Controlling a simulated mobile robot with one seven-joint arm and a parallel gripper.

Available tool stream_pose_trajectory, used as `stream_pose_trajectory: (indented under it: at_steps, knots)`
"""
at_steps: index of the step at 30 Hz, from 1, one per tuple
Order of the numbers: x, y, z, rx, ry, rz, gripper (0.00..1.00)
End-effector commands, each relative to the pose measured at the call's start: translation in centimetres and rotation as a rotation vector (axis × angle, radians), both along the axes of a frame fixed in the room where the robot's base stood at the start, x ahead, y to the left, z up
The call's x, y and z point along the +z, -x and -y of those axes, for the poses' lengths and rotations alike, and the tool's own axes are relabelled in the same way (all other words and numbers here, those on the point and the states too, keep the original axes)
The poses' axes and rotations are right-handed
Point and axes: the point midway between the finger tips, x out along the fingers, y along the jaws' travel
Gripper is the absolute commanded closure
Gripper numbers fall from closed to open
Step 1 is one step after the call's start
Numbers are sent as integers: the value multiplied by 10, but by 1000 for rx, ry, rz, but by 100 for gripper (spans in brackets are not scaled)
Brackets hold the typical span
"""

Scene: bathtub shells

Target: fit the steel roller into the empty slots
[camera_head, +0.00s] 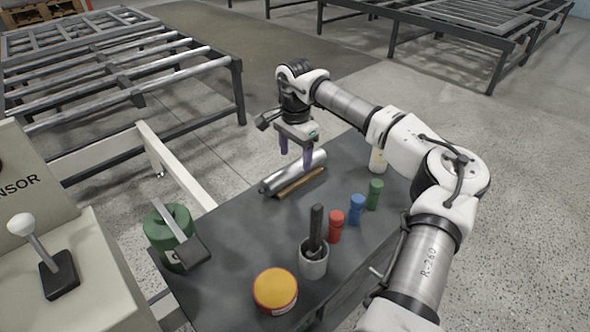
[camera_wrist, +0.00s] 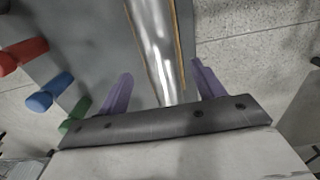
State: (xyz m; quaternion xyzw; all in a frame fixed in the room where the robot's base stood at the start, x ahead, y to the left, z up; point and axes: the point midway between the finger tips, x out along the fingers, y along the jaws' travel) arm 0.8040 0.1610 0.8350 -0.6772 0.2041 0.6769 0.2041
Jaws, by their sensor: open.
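The steel roller (camera_head: 273,183) lies on the dark bench top (camera_head: 225,225), beside a thin wooden strip (camera_head: 301,183). My gripper (camera_head: 296,158) is open, pointing down over the roller, with its purple fingers on either side of it. In the wrist view the shiny roller (camera_wrist: 156,45) runs lengthwise between the two spread fingers of my gripper (camera_wrist: 162,88). Whether the fingers touch it I cannot tell. A roller conveyor (camera_head: 125,98) with several steel rollers stands at the upper left. I cannot make out its empty slots clearly.
On the bench stand a yellow-lidded tin (camera_head: 275,291), a grey cup (camera_head: 313,260) with a dark-handled tool, and red (camera_head: 336,226), blue (camera_head: 357,208) and green (camera_head: 375,194) bottles. A green canister (camera_head: 168,238) and a lever console (camera_head: 60,245) are at left.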

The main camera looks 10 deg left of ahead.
Motion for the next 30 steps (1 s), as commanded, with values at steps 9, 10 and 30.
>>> stream_pose_trajectory:
  at_steps: [9, 10, 30]
  knots:
    - [-42, 0, -1, 1, -2, -3, 33]
    - [-45, 0, -1, 1, -1, -1, 33]
    - [-48, 0, -1, 1, 0, 0, 90]
